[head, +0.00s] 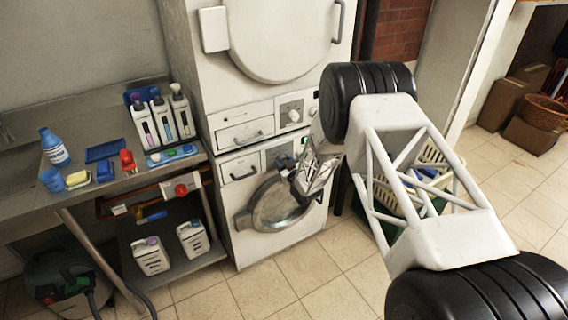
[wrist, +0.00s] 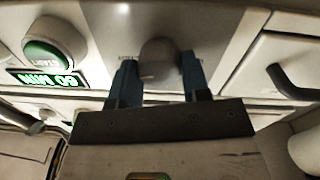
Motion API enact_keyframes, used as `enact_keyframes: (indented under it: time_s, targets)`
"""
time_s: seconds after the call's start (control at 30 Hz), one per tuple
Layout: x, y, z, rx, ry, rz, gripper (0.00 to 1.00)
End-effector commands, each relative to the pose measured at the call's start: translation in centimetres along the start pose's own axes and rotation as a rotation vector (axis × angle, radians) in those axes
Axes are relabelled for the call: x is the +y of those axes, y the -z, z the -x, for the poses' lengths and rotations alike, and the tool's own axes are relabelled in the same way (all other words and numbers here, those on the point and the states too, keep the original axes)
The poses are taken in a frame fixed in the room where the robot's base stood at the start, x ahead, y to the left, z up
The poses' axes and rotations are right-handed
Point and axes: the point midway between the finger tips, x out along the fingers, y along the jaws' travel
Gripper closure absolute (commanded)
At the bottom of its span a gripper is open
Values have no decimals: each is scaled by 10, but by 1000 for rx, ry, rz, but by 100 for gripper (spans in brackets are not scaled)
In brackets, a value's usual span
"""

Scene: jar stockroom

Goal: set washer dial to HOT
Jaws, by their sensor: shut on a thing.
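The washer (head: 240,195) is the lower machine of the white stack in the head view, with a round metal door (head: 283,207). Its grey dial (wrist: 158,62) sticks out from the panel in the wrist view. My gripper (wrist: 157,74) has its two dark fingers on either side of this dial and is shut on it. In the head view my gripper (head: 303,178) is in front of the washer's panel and hides the dial. Small print beside the dial is too blurred to read, so its setting cannot be told.
A green START button (wrist: 55,42) and a lit "60 MIN" display (wrist: 45,80) are left of the dial in the wrist view. A drawer handle (wrist: 290,82) is at right. The upper machine (head: 265,60) has another dial (head: 292,111). A cluttered counter (head: 90,205) stands left.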

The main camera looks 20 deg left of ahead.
Motion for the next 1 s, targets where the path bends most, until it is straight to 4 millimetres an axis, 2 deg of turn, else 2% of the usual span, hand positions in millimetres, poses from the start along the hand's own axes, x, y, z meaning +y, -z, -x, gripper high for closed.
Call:
enact_keyframes:
  time_s: [0.57,0.6,0.77,1.0]
  targets:
    - [0,0,0,-2,-1,-54,81]
    - [0,0,0,-2,-1,-54,56]
    - [0,0,0,-2,-1,-53,32]
    - [0,0,0,-2,-1,-53,32]
